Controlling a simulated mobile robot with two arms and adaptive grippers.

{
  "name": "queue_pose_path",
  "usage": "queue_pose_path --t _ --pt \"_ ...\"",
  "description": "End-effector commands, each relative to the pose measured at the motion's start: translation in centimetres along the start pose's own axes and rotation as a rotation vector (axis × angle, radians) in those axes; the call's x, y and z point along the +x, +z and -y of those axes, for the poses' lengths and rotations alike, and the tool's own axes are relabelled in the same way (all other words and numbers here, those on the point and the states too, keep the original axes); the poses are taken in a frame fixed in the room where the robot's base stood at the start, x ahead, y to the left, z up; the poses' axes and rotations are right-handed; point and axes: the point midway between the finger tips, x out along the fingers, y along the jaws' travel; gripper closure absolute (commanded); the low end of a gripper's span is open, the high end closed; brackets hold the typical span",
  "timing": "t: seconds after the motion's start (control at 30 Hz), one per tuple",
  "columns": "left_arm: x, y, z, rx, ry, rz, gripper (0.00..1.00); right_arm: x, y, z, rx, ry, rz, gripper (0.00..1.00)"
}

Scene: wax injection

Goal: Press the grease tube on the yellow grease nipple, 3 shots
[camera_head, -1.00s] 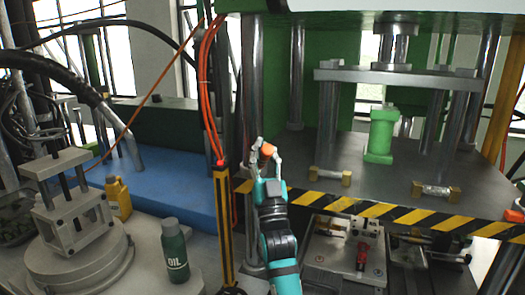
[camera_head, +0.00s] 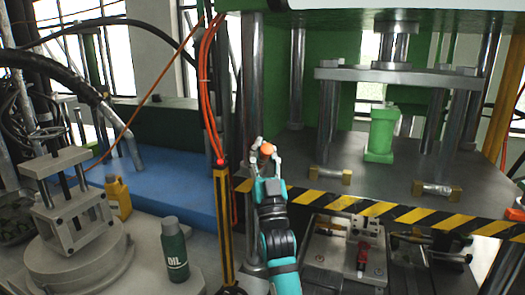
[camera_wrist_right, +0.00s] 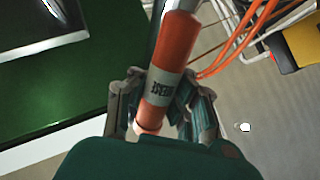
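An orange grease tube (camera_wrist_right: 172,62) with a pale label runs between the fingers of my right gripper (camera_wrist_right: 163,108) in the right wrist view. The fingers close around it from both sides. In the head view my right gripper (camera_head: 266,154) is raised near the press's left column, with the tube's round orange end (camera_head: 268,149) showing between the fingertips. I cannot make out the yellow grease nipple for certain in either view. My left gripper is not in view.
A black and yellow striped edge (camera_head: 375,208) borders the press table. Orange hoses (camera_head: 205,95) hang left of the gripper above a yellow-black post (camera_head: 223,225). A green oil bottle (camera_head: 174,250) and yellow jug (camera_head: 118,198) stand left. A green block (camera_head: 381,135) stands on the press table.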

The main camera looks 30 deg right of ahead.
Motion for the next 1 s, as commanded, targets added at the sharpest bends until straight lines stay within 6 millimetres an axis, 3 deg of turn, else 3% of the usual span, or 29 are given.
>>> queue_pose_path --t 1.0 --pt "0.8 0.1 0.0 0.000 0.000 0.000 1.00 0.0 1.3 0.0 0.000 0.000 0.005 1.00"
